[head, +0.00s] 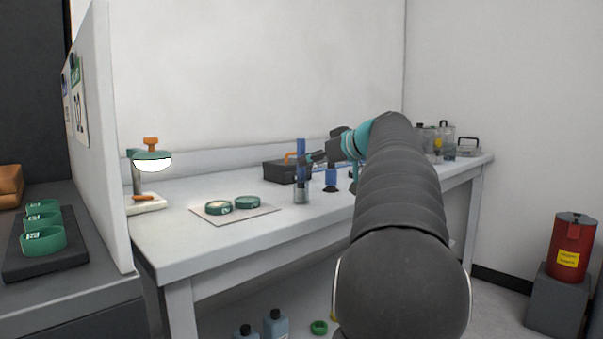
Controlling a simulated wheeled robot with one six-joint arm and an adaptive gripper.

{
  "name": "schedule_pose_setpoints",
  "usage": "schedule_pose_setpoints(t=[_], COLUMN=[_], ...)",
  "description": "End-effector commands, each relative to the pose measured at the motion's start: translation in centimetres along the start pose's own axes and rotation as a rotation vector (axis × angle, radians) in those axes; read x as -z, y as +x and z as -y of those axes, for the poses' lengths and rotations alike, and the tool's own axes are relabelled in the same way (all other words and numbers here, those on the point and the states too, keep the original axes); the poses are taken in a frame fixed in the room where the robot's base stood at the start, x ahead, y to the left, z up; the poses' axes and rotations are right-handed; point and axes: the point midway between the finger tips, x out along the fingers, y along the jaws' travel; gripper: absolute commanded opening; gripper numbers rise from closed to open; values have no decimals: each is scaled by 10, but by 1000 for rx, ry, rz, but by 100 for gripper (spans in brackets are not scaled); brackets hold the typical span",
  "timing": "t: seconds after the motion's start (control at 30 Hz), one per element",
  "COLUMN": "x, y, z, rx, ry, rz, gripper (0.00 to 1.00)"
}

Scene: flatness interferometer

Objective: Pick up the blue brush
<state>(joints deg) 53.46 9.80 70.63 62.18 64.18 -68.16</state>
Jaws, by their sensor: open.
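A tall blue upright piece (301,171), which looks like the blue brush, stands on the white bench with a grey lower part that may be a cup or holder. Its bristles cannot be made out. My gripper (311,158) is open, reaching in from the right at the height of the blue piece's upper part. Its dark fingers are beside or around that part; I cannot tell whether they touch it. My arm hides much of the bench to the right.
A shorter blue thing with a dark base (331,180) stands just right of the brush. A black case (279,172) is behind. Green round dishes (219,208) lie on a mat at left. Clear containers (445,139) are at far right.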

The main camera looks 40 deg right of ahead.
Motion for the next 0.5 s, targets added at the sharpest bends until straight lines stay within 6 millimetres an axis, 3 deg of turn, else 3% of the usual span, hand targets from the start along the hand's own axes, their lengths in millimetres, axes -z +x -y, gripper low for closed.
schedule_pose_setpoints(t=[0.3, 0.5], x=[-1, -1], y=[42, 46], z=[4, 3], rx=[3, 0], ry=[0, 0], rz=[2, 1], gripper=[49, 49])
